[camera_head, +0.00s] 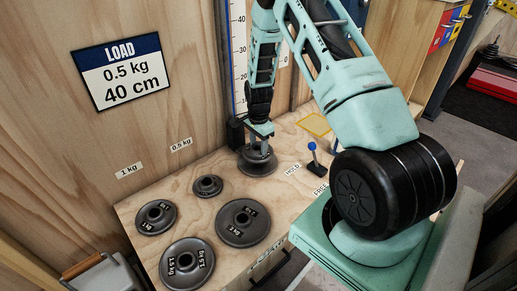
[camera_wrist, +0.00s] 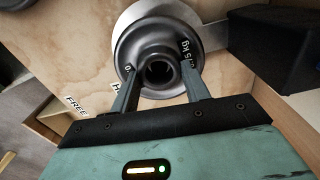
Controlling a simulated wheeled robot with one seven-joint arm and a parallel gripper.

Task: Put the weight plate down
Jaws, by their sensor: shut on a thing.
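A round dark grey weight plate (camera_head: 257,163) is at the back of the wooden bench top, near the wall. My gripper (camera_head: 260,133) points down over it. In the wrist view, the two fingers of my gripper (camera_wrist: 160,88) are shut on the raised hub of the plate (camera_wrist: 135,48). The plate's "kg" marking is partly covered by a finger. A pale round disc (camera_wrist: 140,12) shows behind the plate in the wrist view. I cannot tell whether the plate touches what lies beneath it.
Several other weight plates lie at left: a small one (camera_head: 208,186) and larger ones (camera_head: 156,217), (camera_head: 243,223), (camera_head: 187,264). A blue-knobbed lever (camera_head: 312,150) stands right, between HOLD and FREE labels. A yellow outlined square (camera_head: 315,124) is behind it. A LOAD sign (camera_head: 121,72) reads 0.5 kg, 40 cm.

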